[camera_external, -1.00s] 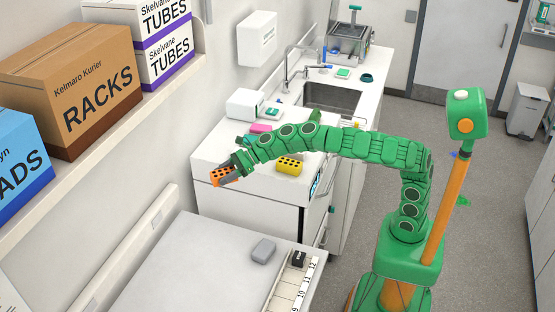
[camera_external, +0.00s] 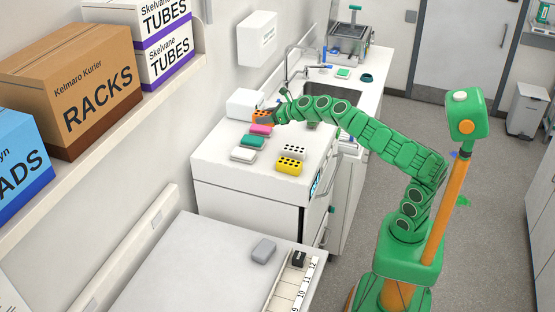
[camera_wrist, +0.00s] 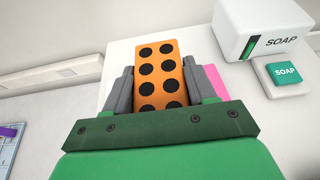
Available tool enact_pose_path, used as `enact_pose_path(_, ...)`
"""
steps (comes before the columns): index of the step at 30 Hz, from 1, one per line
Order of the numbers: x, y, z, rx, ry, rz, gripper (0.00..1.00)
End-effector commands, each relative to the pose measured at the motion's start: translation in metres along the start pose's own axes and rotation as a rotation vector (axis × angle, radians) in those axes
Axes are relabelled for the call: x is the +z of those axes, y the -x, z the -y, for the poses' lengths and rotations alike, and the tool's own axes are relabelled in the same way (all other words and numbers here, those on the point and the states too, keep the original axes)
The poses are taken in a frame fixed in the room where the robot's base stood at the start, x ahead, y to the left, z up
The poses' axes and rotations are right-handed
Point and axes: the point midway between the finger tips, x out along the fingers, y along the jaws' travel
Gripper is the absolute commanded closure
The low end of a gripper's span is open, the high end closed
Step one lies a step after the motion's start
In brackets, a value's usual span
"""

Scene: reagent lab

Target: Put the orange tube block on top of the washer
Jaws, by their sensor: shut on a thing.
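The orange tube block (camera_external: 261,116), with two rows of dark holes, is at the back of the washer's white top (camera_external: 215,158), close to the white soap box. My gripper (camera_external: 272,117) is shut on the block. In the wrist view the orange block (camera_wrist: 160,77) sits between the grey fingers of my gripper (camera_wrist: 162,88), its holed face towards the camera. I cannot tell whether the block touches the top or hangs just above it.
A pink block (camera_external: 261,130), a teal block (camera_external: 252,142), a white block (camera_external: 243,155), a yellow block (camera_external: 289,166) and a holed white block (camera_external: 293,152) lie on the washer top. The white soap box (camera_external: 243,103) stands behind. The top's front left is clear.

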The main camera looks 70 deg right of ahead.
Motion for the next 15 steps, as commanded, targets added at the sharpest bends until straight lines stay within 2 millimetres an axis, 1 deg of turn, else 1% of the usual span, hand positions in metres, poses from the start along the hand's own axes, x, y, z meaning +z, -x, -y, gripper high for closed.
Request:
enact_pose_path(5,0.0,0.0,0.0,-0.001,-0.001,0.0,0.8)
enact_pose_path(8,-0.001,-0.003,-0.006,0.015,0.005,-0.001,0.8)
enact_pose_path(11,-0.003,-0.013,-0.024,0.057,0.021,-0.002,0.8)
enact_pose_path(14,-0.006,-0.025,-0.056,0.127,0.049,-0.002,0.8)
enact_pose_path(15,-0.007,-0.031,-0.07,0.16,0.063,-0.001,0.8)
